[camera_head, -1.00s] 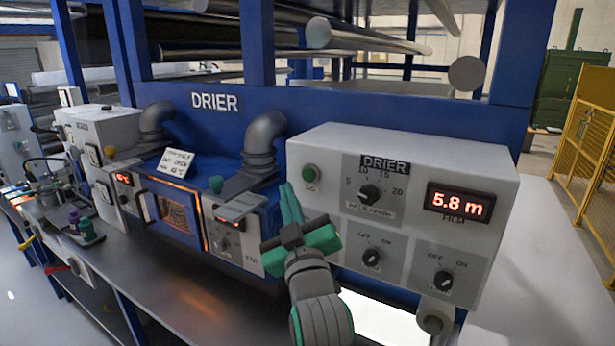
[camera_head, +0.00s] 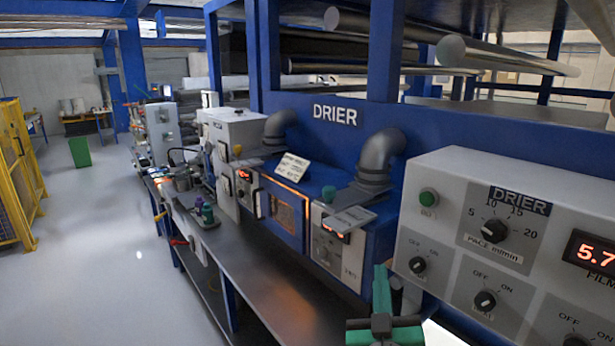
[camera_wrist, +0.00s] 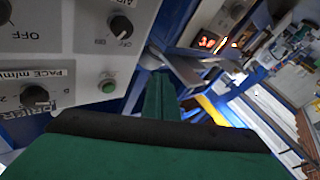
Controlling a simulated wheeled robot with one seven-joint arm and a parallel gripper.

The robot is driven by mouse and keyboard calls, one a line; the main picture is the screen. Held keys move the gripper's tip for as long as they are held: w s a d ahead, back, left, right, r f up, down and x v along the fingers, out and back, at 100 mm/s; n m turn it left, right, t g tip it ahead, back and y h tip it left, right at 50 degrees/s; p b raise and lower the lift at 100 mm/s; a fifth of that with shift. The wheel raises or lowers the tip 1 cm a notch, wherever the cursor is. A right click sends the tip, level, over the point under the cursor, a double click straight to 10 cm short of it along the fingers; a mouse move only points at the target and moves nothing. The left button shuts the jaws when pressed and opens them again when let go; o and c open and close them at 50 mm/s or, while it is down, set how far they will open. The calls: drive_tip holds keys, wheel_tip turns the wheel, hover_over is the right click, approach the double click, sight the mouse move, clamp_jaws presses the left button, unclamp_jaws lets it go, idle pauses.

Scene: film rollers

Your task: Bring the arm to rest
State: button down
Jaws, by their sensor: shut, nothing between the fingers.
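My gripper (camera_head: 381,300) shows at the bottom of the head view, right of centre, with green fingers pointing up. It is shut and empty. It stands in front of the bench, just left of the white drier control panel (camera_head: 455,215), and appears apart from it. In the wrist view the green fingers (camera_wrist: 160,97) lie together, with the panel's green button (camera_wrist: 107,87) and knobs close by on the left. Most of my arm is out of the picture.
The panel's red display (camera_head: 592,252) reads about 5.7. A blue drier (camera_head: 285,215) with a glowing window stands on the grey bench (camera_head: 250,290). Purple and green bottles (camera_head: 206,212) stand farther along. Open floor (camera_head: 100,240) lies left, with a yellow fence (camera_head: 18,170) beyond.

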drive_tip(key=s+a+f+m+g, duration=0.1)
drive_tip(key=s+a+f, duration=0.3)
drive_tip(key=f, duration=0.5)
drive_tip(key=s+a+f+m+g, duration=0.1)
drive_tip(key=s+a+f, duration=0.2)
drive_tip(key=s+f, duration=0.45)
drive_tip(key=s+a+f+g, duration=0.1)
drive_tip(key=s+a+f, duration=0.3)
drive_tip(key=f, duration=0.6)
drive_tip(key=s+a+f+g+y, duration=0.1)
drive_tip(key=s+a+f, duration=0.1)
drive_tip(key=s, duration=1.1)
drive_tip(key=s+a+f+g+y, duration=0.1)
drive_tip(key=s+f, duration=0.3)
drive_tip(key=s, duration=0.9)
drive_tip(key=shift+s+a+f+y, duration=0.25)
drive_tip(key=shift+a+y, duration=0.35)
drive_tip(key=shift+a, duration=0.25)
idle(1.9)
